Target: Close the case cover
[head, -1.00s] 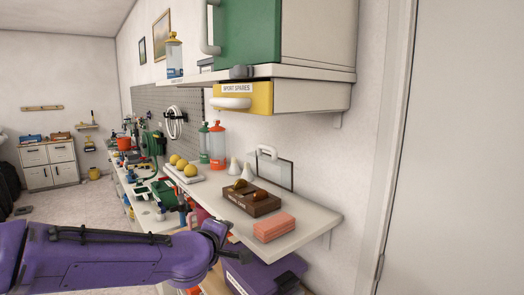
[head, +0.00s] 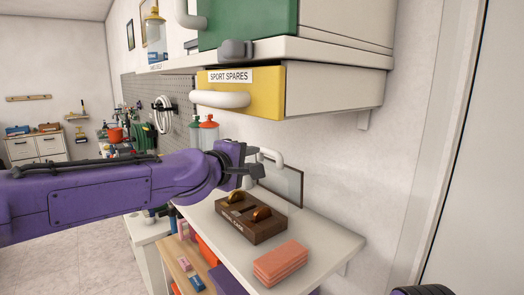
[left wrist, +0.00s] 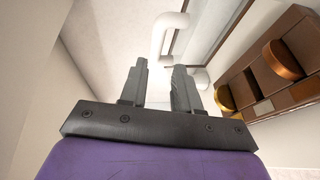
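A dark-framed, see-through panel (head: 287,184) stands upright at the wall end of the white worktop, with a white handle (head: 275,155) at its top; it looks like a raised cover. No case body is clear, as my arm and the brown box block part of the view. My left gripper (head: 250,172) is in front of the panel, just left of the handle. In the left wrist view its fingers (left wrist: 160,80) are apart with nothing between them, and the white handle (left wrist: 160,38) shows beyond them.
A brown box (head: 250,217) with two round gold-brown pieces and a stack of pink blocks (head: 280,263) stand on the worktop (head: 325,240). Above hang a shelf (head: 300,48) and a yellow-fronted SPORT SPARES drawer (head: 265,95). A grey door is at right.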

